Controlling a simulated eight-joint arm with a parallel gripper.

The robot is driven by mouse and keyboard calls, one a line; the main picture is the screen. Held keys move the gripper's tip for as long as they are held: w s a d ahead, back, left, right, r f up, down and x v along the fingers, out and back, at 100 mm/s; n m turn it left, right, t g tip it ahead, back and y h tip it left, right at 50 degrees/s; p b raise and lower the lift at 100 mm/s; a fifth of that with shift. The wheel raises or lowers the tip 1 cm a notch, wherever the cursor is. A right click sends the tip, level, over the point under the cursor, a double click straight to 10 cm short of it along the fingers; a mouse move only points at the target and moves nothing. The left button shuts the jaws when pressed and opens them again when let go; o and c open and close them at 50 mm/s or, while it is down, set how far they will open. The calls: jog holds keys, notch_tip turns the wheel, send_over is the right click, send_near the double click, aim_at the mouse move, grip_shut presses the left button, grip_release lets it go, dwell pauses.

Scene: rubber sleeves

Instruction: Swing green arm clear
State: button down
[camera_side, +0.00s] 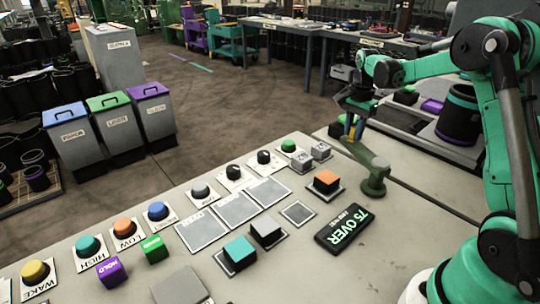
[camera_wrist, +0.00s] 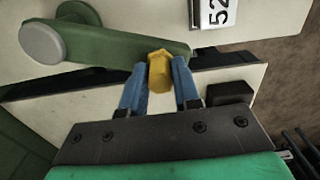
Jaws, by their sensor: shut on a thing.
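The green arm (camera_side: 359,153) is a dark green bar on a round pivot post at the right side of the bench top. In the wrist view the green arm (camera_wrist: 125,46) runs from a grey-capped pivot at the upper left to a yellow hexagonal knob (camera_wrist: 160,66) at its free end. My gripper (camera_wrist: 159,80) has its blue fingers on both sides of the knob and is shut on it. In the side view my gripper (camera_side: 350,128) is above the arm's far end, and the fingertips are too small to make out well.
Coloured buttons, cubes and grey pads cover the bench to the left. A dark bin (camera_side: 460,113) stands behind to the right.

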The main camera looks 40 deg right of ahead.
jog(key=c, duration=0.6)
grip_release()
jog(key=shift+d, duration=0.15)
jog(key=shift+c, duration=0.2)
jog(key=shift+r, duration=2.8)
